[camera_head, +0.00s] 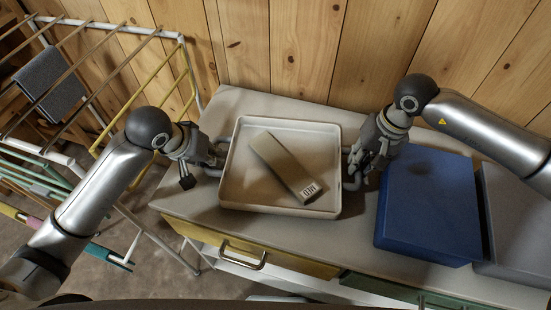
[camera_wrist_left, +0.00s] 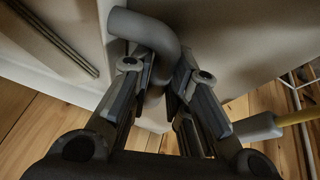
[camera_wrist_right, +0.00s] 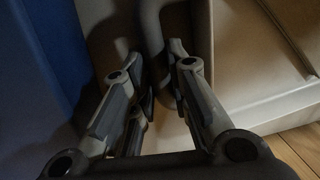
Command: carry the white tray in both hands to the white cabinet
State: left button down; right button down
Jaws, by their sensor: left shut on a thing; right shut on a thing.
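The white tray (camera_head: 235,190) is on or just above the top of the cabinet (camera_head: 185,195), which has a pale top and a yellow drawer; I cannot tell if it touches. A long beige box (camera_head: 283,163) with a printed label lies in the tray at a slant. My left gripper (camera_head: 207,161) is shut on the tray's left handle, a grey bar that also shows in the left wrist view (camera_wrist_left: 155,35). My right gripper (camera_head: 352,170) is shut on the tray's right handle, seen in the right wrist view (camera_wrist_right: 152,25). The fingers partly hide both handles.
A blue box (camera_head: 430,205) stands close to the right of my right gripper, with a grey box (camera_head: 515,220) beyond it. A drying rack (camera_head: 95,85) with a grey cloth (camera_head: 50,82) stands at the left. A plank wall (camera_head: 290,50) runs behind.

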pick_arm(q)
jog(key=shift+a+f, duration=0.15)
jog(key=shift+f, duration=0.3)
pick_arm(e)
jog(key=shift+w+d+f, duration=0.15)
jog(key=shift+d+f, duration=0.1)
jog(key=shift+f, duration=0.1)
pick_arm(q)
jog(key=c, duration=1.7)
grip_release()
jog(key=shift+r, duration=0.1)
pick_arm(e)
jog(key=c, duration=1.7)
grip_release()
jog(key=shift+r, duration=0.1)
pick_arm(q)
jog(key=o, duration=0.3)
pick_arm(e)
jog(key=shift+o, duration=1.4)
pick_arm(q)
jog(key=shift+o, duration=0.2)
jog(key=shift+r, duration=0.1)
pick_arm(e)
jog(key=shift+o, duration=0.2)
jog(key=shift+a, duration=0.15)
